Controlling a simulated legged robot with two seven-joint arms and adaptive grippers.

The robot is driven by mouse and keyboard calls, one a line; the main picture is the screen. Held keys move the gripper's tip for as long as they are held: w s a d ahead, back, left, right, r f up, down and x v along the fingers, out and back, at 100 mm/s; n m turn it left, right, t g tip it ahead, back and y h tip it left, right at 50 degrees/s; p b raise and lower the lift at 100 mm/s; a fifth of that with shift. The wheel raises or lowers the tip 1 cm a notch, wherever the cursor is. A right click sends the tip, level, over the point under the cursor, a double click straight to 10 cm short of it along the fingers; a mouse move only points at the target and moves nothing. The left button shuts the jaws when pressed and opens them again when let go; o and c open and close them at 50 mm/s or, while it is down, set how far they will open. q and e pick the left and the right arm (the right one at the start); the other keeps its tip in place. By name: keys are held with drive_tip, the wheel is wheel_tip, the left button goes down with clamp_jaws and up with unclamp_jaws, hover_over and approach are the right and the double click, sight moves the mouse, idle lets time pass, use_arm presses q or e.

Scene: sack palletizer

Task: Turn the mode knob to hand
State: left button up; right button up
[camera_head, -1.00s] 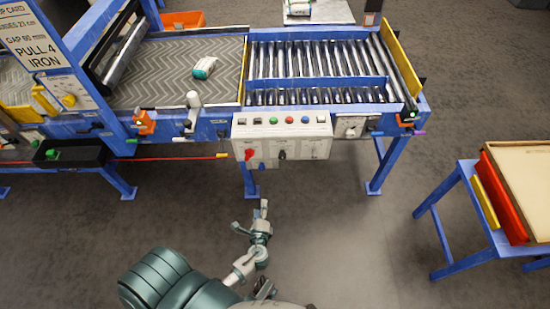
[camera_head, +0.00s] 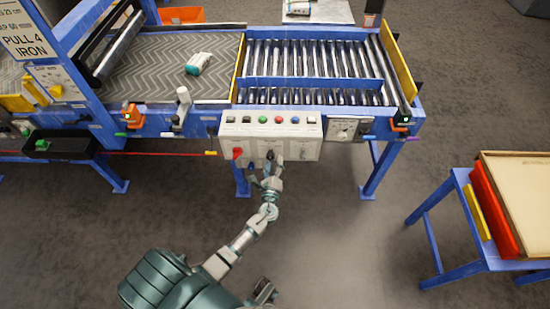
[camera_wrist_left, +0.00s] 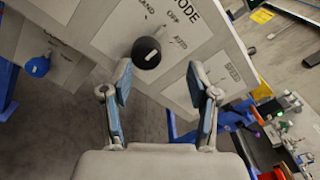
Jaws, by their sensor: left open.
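The mode knob (camera_wrist_left: 146,53) is round and black, on a white panel with MODE, OFF and AUTO lettering and a partly cut HAND label. It has a small pale mark, but I cannot tell which label it points to. In the head view the knob (camera_head: 270,155) sits low on the control box (camera_head: 300,148). My left gripper (camera_head: 267,180) is open just below and in front of it. In the left wrist view the open fingers (camera_wrist_left: 165,85) point at the panel, with the knob beyond them, nearer the left finger. No contact shows. My right gripper is not identifiable.
Several coloured buttons line the box top. A roller conveyor (camera_head: 310,70) stands behind. A blue stand (camera_head: 440,255) is at right. Floor below the box is open.

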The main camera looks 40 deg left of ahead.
sight(269, 158)
use_arm(q)
drive_tip(key=a, duration=0.1)
drive_tip(key=w+a, duration=0.1)
drive_tip(key=a, duration=0.1)
drive_tip(key=w+a+f, duration=0.1)
drive_tip(key=a, duration=0.1)
drive_tip(key=shift+w+f, duration=0.1)
drive_tip(key=shift+w, duration=0.15)
drive_tip(key=shift+d, duration=0.15)
drive_tip(key=shift+d+r, duration=0.25)
drive_tip(key=shift+d, duration=0.35)
drive_tip(key=shift+d+r, duration=0.2)
drive_tip(key=shift+d, duration=0.4)
drive_tip(key=c, duration=1)
drive_tip(key=shift+a, duration=0.1)
clamp_jaws()
drive_tip(key=shift+a, duration=0.7)
use_arm(e)
drive_tip(key=a, duration=0.1)
drive_tip(key=w+a, duration=0.1)
drive_tip(key=shift+w+a+r+t, duration=0.1)
drive_tip(key=shift+a+r+t, duration=0.15)
drive_tip(key=shift+a+t, duration=0.1)
